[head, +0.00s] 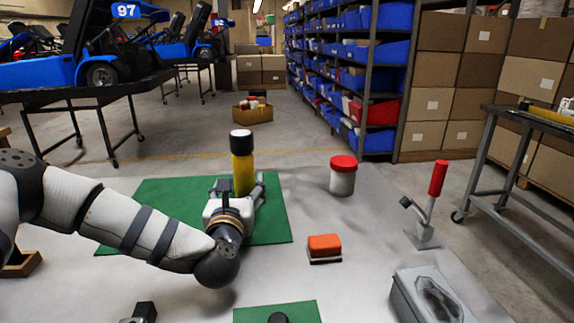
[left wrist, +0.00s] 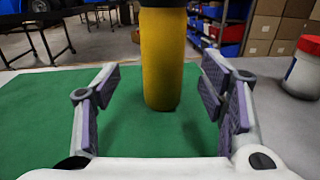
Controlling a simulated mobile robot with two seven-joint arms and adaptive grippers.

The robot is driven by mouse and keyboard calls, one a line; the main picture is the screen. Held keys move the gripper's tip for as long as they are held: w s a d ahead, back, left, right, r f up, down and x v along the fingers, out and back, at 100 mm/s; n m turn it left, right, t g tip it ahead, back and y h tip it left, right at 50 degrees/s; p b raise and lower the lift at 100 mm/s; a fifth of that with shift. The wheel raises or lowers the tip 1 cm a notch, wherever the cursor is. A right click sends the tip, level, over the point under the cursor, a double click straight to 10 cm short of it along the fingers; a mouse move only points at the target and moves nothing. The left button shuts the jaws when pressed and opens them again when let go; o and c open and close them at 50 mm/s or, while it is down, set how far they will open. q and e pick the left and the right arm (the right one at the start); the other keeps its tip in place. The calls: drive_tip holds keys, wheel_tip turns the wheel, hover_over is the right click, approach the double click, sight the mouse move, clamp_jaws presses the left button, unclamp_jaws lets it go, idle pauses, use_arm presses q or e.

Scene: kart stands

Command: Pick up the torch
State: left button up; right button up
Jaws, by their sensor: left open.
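The torch (head: 242,170) is a yellow cylinder with a black and white top. It stands upright on a green mat (head: 268,222) on the grey table. My left gripper (head: 238,190) is low over the mat, right at the torch in the head view. In the left wrist view, the torch (left wrist: 162,60) stands between the two open fingers of my left gripper (left wrist: 158,90), a little beyond them, with a visible gap on both sides. Its top is cut off in that view. My right gripper is not in view.
A white jar with a red lid (head: 343,176) stands right of the mat. An orange block (head: 324,246), a red-handled lever clamp (head: 430,205) and a grey case (head: 432,297) are on the table. A second green mat (head: 300,312) lies at the front. Boxes and shelves stand behind.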

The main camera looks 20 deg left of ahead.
sight(242, 174)
use_arm(q)
drive_tip(key=x, duration=0.4)
drive_tip(key=r+x, duration=0.1)
drive_tip(key=shift+w, duration=0.45)
drive_tip(key=c, duration=1.5)
drive_tip(key=shift+o, duration=0.2)
drive_tip(key=shift+r, duration=0.1)
